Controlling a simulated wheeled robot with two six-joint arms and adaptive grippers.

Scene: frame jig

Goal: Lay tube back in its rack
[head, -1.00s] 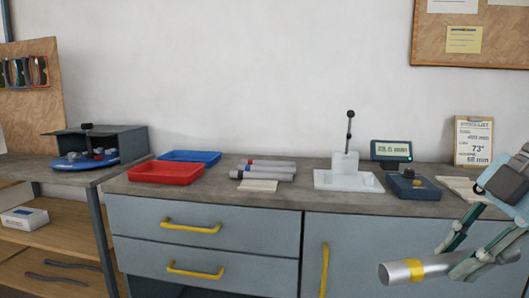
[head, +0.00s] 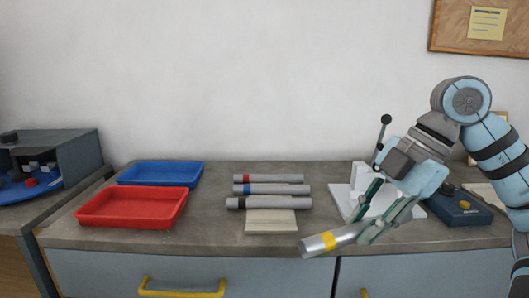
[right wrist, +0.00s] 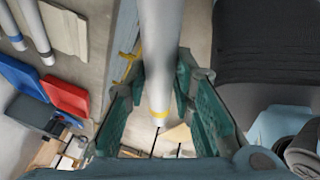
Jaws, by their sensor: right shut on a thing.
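My right gripper (head: 368,214) is shut on a silver-grey tube with a yellow band (head: 316,246). In the right wrist view the tube (right wrist: 160,45) runs between the two green fingers. Three grey tubes lie side by side on the bench, with a red band (head: 275,178), a blue band (head: 278,189) and a black band (head: 280,203). I cannot make out a rack under them. My left gripper is not in view.
A cream card or block (head: 270,222) lies in front of the three tubes. A red tray (head: 133,222) and a blue tray (head: 160,184) stand to the left. A white lever stand (head: 346,202) and a dark blue box (head: 465,210) are behind and right of my gripper.

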